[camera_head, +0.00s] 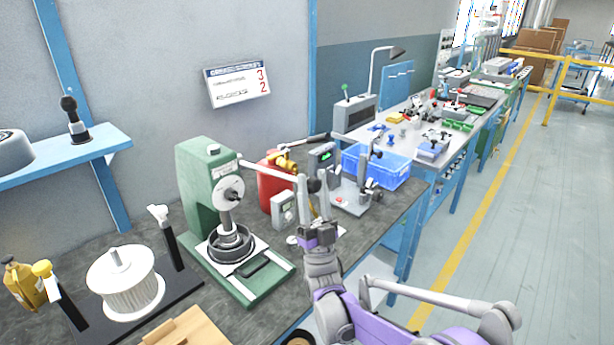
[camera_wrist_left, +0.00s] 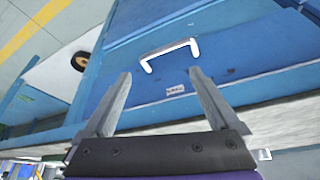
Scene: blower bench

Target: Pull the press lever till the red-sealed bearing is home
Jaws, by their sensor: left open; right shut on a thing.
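The green arbor press (camera_head: 192,185) stands on the bench. Its pale lever (camera_head: 268,170) runs from the press head to the right, sloping slightly down. My right gripper (camera_head: 314,186) is shut on the lever's outer end, which its fingers partly hide. The press ram (camera_head: 226,218) reaches down into a dark round housing (camera_head: 231,248) on the press base. I cannot make out a red seal or how deep the bearing sits. My left gripper (camera_wrist_left: 158,88) is open and empty in the left wrist view, in front of a blue drawer front (camera_wrist_left: 215,45).
A red canister (camera_head: 270,190) and a small grey meter (camera_head: 284,211) stand right of the press, close to my right gripper. A blue crate (camera_head: 392,172) is farther back. A white finned rotor (camera_head: 125,285) stands at left. The floor at right is open.

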